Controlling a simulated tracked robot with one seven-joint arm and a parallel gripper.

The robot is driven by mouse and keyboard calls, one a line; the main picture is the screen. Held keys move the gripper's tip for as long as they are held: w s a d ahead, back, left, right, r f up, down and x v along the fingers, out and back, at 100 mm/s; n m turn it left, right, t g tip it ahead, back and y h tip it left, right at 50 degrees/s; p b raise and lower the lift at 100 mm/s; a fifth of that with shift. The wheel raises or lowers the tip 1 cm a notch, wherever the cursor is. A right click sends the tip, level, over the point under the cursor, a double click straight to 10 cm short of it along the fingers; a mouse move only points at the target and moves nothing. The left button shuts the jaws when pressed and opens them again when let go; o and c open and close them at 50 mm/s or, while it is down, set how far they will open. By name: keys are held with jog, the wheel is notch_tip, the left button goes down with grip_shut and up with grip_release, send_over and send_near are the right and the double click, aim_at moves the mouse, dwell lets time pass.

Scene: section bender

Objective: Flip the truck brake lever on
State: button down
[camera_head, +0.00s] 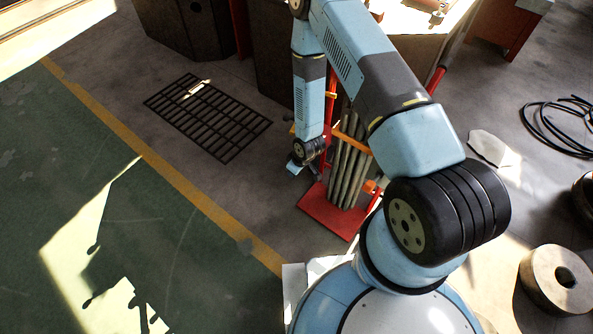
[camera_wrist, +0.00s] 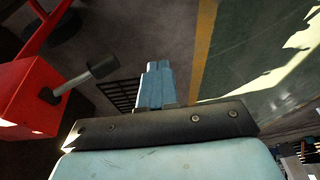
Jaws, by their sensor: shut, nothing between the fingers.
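In the wrist view a red block (camera_wrist: 28,95) at the left carries a lever (camera_wrist: 77,82), a metal rod with a black knob at its end, which I take for the brake lever. The knob points right, towards my gripper (camera_wrist: 158,68). My light blue fingers are shut and empty, to the right of the knob with a gap in the picture. In the head view my gripper (camera_head: 296,164) hangs just left of the red truck (camera_head: 325,214), which holds several long grey bars (camera_head: 348,172). I cannot make out the lever clearly in the head view.
A dark floor grate (camera_head: 208,115) lies left of the truck. A yellow line (camera_head: 180,187) borders the green floor, which is clear. A coiled black cable (camera_head: 556,127) and a round pale block with a hole (camera_head: 545,280) are at the right. Dark machine bodies (camera_head: 185,25) stand behind.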

jog(key=shift+s+a+r, duration=0.2)
jog(key=shift+s+r, duration=0.25)
jog(key=shift+s, duration=0.05)
jog(key=shift+s+a+r, duration=0.2)
jog(key=shift+s+r, duration=0.2)
jog(key=shift+s, duration=0.05)
